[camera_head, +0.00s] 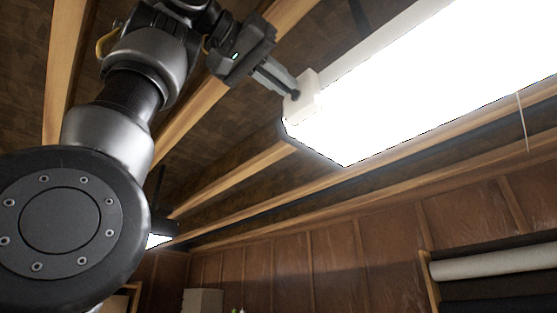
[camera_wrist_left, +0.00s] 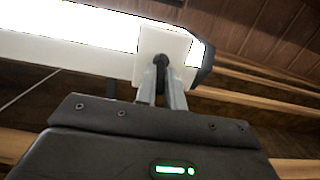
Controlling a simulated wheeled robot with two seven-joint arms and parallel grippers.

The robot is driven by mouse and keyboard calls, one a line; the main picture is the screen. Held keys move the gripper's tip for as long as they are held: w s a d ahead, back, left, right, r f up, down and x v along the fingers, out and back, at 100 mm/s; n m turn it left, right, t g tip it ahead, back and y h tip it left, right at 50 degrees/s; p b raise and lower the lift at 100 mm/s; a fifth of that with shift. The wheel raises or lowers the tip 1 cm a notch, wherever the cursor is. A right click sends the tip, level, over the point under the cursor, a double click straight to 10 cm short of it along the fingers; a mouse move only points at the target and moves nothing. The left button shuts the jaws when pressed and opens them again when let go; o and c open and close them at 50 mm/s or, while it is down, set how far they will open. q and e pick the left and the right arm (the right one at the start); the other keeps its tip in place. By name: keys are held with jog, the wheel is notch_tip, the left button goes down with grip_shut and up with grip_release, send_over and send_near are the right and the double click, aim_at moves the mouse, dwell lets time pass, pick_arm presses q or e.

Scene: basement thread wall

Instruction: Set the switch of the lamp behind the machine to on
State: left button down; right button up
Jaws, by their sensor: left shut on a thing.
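The lamp (camera_head: 420,75) is a long, bright white fixture on the ceiling, and it is lit. A white block-shaped housing (camera_head: 309,92) sits at its near left end. My left gripper (camera_head: 292,94) reaches up to this housing with its fingers close together on a small dark switch knob (camera_head: 295,95). In the left wrist view the lamp (camera_wrist_left: 70,40) glows at the upper left. The knob (camera_wrist_left: 162,60) shows between the fingertips (camera_wrist_left: 162,72), in front of the white housing (camera_wrist_left: 165,45). The fingers partly hide the knob. My right gripper is in neither view.
Wooden ceiling beams (camera_head: 235,180) run close beside the lamp and my left arm. A thin pull cord (camera_head: 523,122) hangs at the right. A second, smaller lit lamp (camera_head: 158,240) is farther back. Rolls (camera_head: 490,262) rest on a rack at the lower right.

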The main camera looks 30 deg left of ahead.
pick_arm(q)
jog(key=shift+r, duration=0.25)
dwell(0.4)
jog(key=c, duration=1.5)
grip_release()
jog(key=shift+f+g, duration=0.1)
jog(key=shift+g, duration=0.2)
jog(key=v, duration=1)
jog(key=shift+s, duration=0.35)
jog(key=shift+s+a, duration=0.1)
